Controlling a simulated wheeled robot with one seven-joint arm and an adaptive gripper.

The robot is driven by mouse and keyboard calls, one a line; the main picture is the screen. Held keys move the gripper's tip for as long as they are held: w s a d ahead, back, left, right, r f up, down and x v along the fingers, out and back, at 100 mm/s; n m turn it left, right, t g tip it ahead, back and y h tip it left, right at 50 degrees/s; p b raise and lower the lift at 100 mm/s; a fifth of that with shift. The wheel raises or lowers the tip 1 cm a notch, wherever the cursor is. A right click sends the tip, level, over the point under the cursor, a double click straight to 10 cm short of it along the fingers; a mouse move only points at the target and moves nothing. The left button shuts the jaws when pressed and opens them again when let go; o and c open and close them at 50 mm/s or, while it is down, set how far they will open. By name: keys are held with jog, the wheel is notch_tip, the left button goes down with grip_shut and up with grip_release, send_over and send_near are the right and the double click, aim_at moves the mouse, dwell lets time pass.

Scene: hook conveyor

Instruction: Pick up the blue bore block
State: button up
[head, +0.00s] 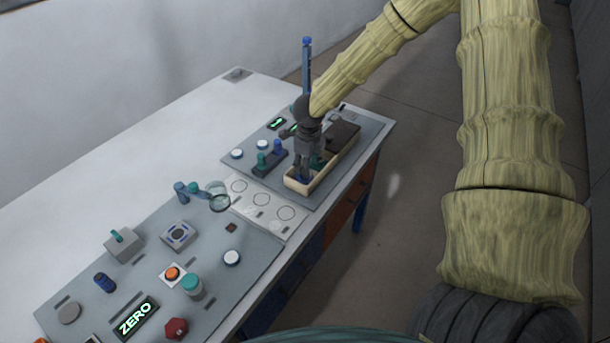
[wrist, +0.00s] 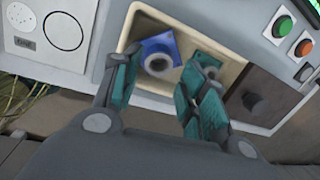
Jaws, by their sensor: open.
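The blue bore block (wrist: 153,48) lies in a cream open tray (wrist: 137,15) in the wrist view, its pale round bore facing up. In the head view, only a bit of blue shows under the fingers, so the block is mostly hidden there. My gripper (wrist: 160,66) is open above the tray, with one teal-padded finger to the left of the block and the other to its right. In the head view my gripper (head: 307,168) points down into the tray (head: 298,187). I cannot tell whether either finger touches the block.
A teal piece (wrist: 208,62) sits in the tray, partly behind the right finger. A dark brown cover (head: 343,136) adjoins the tray's far end. Green and orange buttons (wrist: 283,26) stand beside it. A tall blue post (head: 306,65) rises behind my gripper. The white tabletop (head: 120,150) at left is clear.

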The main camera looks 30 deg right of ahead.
jog(key=shift+w+f+p, duration=0.2)
jog(key=shift+f+p, duration=0.1)
jog(key=shift+f, duration=0.65)
jog(key=shift+w+f+p, duration=0.15)
jog(key=shift+f+p, duration=0.15)
jog(key=shift+f, duration=0.65)
grip_shut()
jog(key=shift+r, duration=0.1)
